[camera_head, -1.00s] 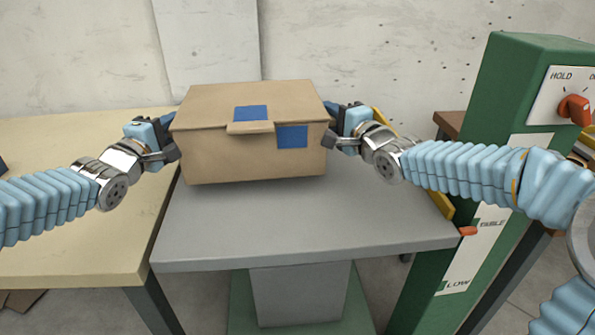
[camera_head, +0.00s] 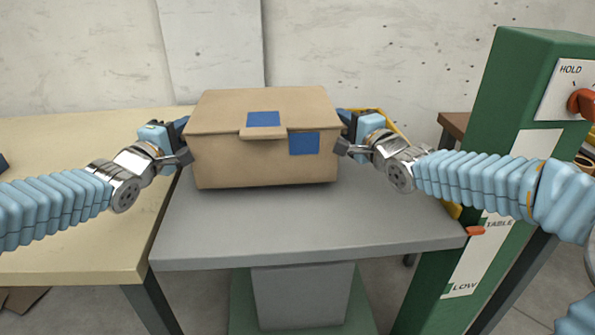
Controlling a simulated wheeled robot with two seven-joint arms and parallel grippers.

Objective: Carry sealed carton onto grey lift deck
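The sealed carton (camera_head: 225,158) is a brown cardboard box with blue patches on its lid and front. It sits upright over the back middle of the grey lift deck (camera_head: 300,232), low enough that I cannot tell whether it rests fully on it. My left gripper (camera_head: 183,140) is against the carton's left side. My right gripper (camera_head: 340,131) is against its right side. On both, the fingers look spread apart, one nearer and one farther along the side. The contact faces are partly hidden.
A cream table (camera_head: 70,245) adjoins the deck on the left. A green post (camera_head: 505,130) with a red knob (camera_head: 583,102) and an orange pointer (camera_head: 475,231) near TABLE stands on the right, close to my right arm. The deck's front is clear.

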